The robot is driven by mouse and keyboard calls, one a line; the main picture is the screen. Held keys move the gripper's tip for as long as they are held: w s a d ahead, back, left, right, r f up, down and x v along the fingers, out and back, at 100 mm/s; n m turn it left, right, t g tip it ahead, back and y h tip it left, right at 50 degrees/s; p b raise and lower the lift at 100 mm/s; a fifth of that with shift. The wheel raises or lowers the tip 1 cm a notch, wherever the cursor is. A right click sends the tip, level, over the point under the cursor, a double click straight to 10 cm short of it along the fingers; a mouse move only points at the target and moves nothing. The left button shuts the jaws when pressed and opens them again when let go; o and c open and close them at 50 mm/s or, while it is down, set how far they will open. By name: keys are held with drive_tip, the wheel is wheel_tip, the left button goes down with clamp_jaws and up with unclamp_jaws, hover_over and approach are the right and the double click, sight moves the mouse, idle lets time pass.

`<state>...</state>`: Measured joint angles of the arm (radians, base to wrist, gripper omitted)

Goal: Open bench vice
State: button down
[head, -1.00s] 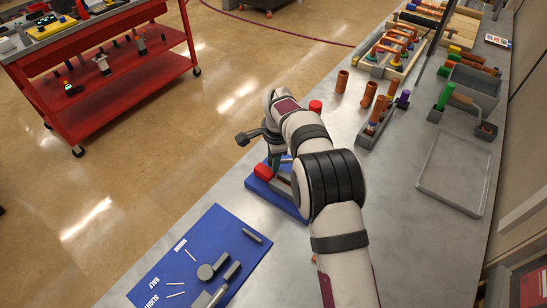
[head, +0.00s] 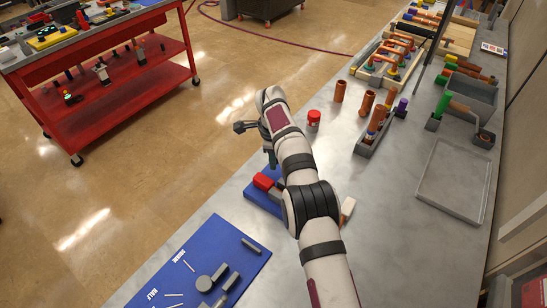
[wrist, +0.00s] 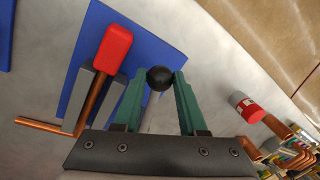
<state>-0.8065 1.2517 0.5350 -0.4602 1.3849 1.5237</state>
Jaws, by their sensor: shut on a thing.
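The bench vice has a blue base (head: 262,201) on the grey bench, and the base also shows in the wrist view (wrist: 150,38). Grey jaw blocks (wrist: 76,92) stand on it, with a copper-coloured bar between them. A red block (wrist: 116,48) sits at the bar's upper end; it also shows in the head view (head: 264,182). My gripper (wrist: 160,80) has its green fingers shut on a black ball knob (wrist: 160,77). A pale rod seems to run below the knob, partly hidden. In the head view my gripper (head: 272,162) is above the base, and my arm hides part of the vice.
A red and white can (head: 313,121) stands beyond the vice. Copper tubes (head: 366,102) and bins are farther right. A blue mat (head: 215,255) with grey parts lies to the left front. A shallow grey tray (head: 455,180) is at right. Bare bench lies between.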

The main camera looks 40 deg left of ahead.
drive_tip(key=shift+c, duration=2.3)
unclamp_jaws()
wheel_tip(320, 180, up, 16)
drive_tip(key=s+d, duration=0.1)
drive_tip(key=s, duration=0.1)
drive_tip(key=shift+s+d+f, duration=0.2)
drive_tip(key=shift+s+d, duration=0.05)
drive_tip(key=shift+s, duration=0.1)
